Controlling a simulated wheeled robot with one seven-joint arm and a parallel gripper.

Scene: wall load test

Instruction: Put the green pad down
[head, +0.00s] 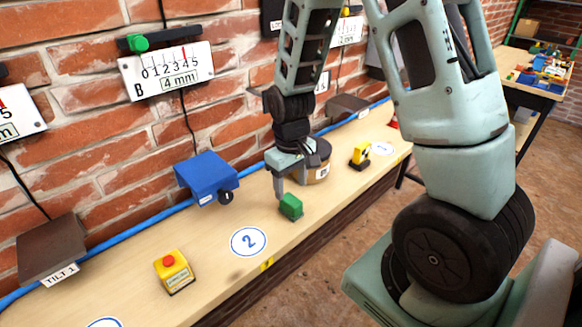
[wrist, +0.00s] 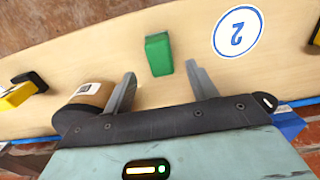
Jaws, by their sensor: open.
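The green pad (head: 291,206) is a small green block on the wooden bench, to the right of the round number 2 marker (head: 248,241) in the head view. My gripper (head: 287,183) is right beside and above it. In the wrist view the pad (wrist: 158,54) lies just beyond the fingertips, roughly in line with the gap between them. The two fingers of my gripper (wrist: 160,82) are spread apart with nothing between them. The pad appears to rest on the bench top.
A brown round container (head: 315,168) stands close behind my gripper, and a yellow-and-black object (head: 360,155) is to its right. A blue box (head: 207,178) and a yellow box with a red button (head: 174,271) are to the left. The brick wall (head: 60,110) backs the bench.

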